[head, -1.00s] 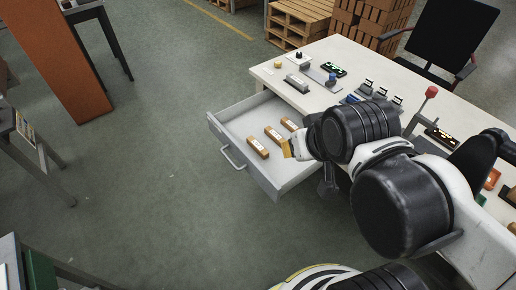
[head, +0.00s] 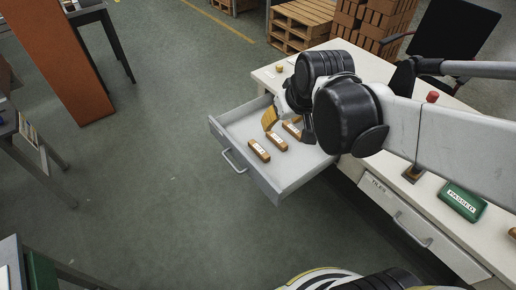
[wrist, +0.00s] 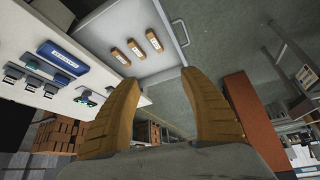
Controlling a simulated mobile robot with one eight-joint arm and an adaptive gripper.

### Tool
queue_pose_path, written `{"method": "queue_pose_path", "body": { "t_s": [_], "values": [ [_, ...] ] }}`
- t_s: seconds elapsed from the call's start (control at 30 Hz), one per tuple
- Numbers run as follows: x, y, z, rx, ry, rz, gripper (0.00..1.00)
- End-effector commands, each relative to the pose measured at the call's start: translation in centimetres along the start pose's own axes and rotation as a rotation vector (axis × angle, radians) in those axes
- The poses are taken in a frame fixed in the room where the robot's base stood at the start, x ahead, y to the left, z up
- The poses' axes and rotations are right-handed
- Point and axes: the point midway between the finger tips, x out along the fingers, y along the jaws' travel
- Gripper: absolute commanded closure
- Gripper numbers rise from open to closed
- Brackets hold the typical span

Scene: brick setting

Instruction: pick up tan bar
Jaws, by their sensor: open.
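Three orange-tan bars with white labels lie side by side in the open drawer (head: 235,128): a front-left bar (head: 259,150), a middle bar (head: 276,140) and a back-right bar (head: 291,130), partly covered by my arm. Their shades look alike, so I cannot tell which is the tan bar. In the wrist view the bars show beyond the fingers: one (wrist: 121,56), a middle one (wrist: 137,48) and another (wrist: 153,41). My gripper (wrist: 166,92) has its yellow fingers wide apart with nothing between them. In the head view one yellow finger shows above the bars.
The white workbench (head: 265,76) stands behind the drawer. A green "PASSED" block (head: 461,202) is on it at right. A blue labelled block (wrist: 62,57) shows in the wrist view. An orange panel (head: 62,60) stands at left. The drawer's front floor is bare.

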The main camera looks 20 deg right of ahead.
Motion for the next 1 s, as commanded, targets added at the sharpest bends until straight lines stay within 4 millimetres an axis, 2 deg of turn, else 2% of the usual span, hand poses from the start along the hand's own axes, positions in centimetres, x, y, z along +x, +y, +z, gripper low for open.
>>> {"method": "queue_pose_path", "body": {
  "t_s": [0.03, 0.13, 0.33, 0.5, 0.6, 0.7, 0.8, 1.0],
  "values": [
    [1.6, 0.3, -1.5, -0.013, -0.011, -0.005, 0.48],
    [5.2, 0.8, -3.5, -0.043, -0.033, -0.022, 0.48],
    [13.9, 1.9, -5.9, -0.108, -0.075, -0.057, 0.48],
    [22.4, 2.6, -5.7, -0.163, -0.106, -0.092, 0.48],
    [27.2, 2.9, -4.7, -0.194, -0.122, -0.112, 0.48],
    [31.1, 3.1, -3.3, -0.218, -0.134, -0.130, 0.48],
    [33.7, 3.1, -2.1, -0.235, -0.142, -0.141, 0.48],
    [36.1, 3.1, -0.9, -0.249, -0.147, -0.151, 0.48]
  ]
}}
